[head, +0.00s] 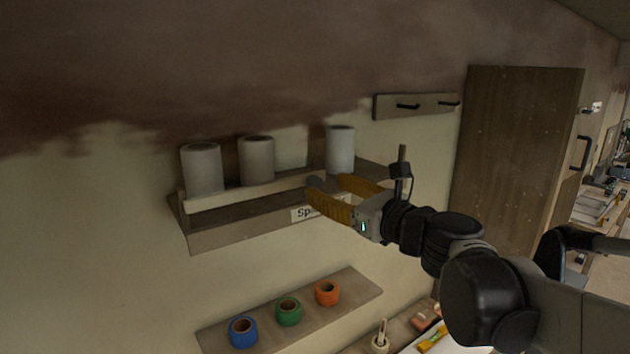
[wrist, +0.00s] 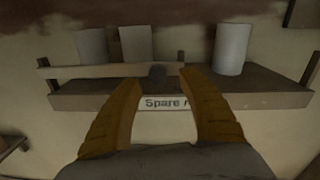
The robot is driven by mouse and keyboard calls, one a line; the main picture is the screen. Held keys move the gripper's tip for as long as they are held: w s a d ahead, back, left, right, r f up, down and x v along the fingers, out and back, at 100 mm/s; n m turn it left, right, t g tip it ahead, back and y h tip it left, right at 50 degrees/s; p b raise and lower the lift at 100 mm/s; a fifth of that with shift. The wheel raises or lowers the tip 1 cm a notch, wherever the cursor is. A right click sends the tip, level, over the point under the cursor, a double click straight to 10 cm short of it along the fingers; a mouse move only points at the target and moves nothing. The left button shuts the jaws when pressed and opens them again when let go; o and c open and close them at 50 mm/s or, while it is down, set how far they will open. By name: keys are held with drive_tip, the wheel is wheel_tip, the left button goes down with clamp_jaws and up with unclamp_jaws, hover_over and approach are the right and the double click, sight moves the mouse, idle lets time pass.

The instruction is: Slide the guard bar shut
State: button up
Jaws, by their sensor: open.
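The guard bar (head: 245,190) is a pale rail along the front of the upper shelf (head: 215,236). It spans the left two white rolls, and the right roll (head: 340,148) stands clear of it. The bar also shows in the wrist view (wrist: 88,71), with a dark grey knob (wrist: 157,73) near its right end. My gripper (head: 328,183) has yellow-orange fingers and is open at the shelf front. In the wrist view the knob appears between the fingertips (wrist: 159,80); contact cannot be told. A "Spare" label is partly hidden by a finger.
Below is a lower shelf (head: 352,294) with blue, green and orange tape rolls. A hook rail (head: 428,105) is on the wall at upper right, beside a tall brown wooden panel (head: 515,150). The wall left of the shelves is bare.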

sight(319, 185)
drive_tip(key=x, duration=0.2)
drive_tip(key=shift+w+a+r, duration=0.1)
drive_tip(key=shift+a, duration=0.2)
drive_tip(key=shift+w+a+p, duration=0.3)
drive_tip(key=shift+w, duration=0.25)
drive_tip(key=shift+s, duration=0.1)
clamp_jaws()
drive_tip(key=w+d+b, duration=0.2)
drive_tip(key=w+d, duration=0.5)
drive_tip(key=d, duration=0.4)
drive_tip(key=w+d+b, duration=0.2)
drive_tip(key=w+d, duration=0.6)
drive_tip(key=d, duration=0.3)
drive_tip(key=shift+d, duration=0.3)
drive_tip(key=shift+w, duration=0.1)
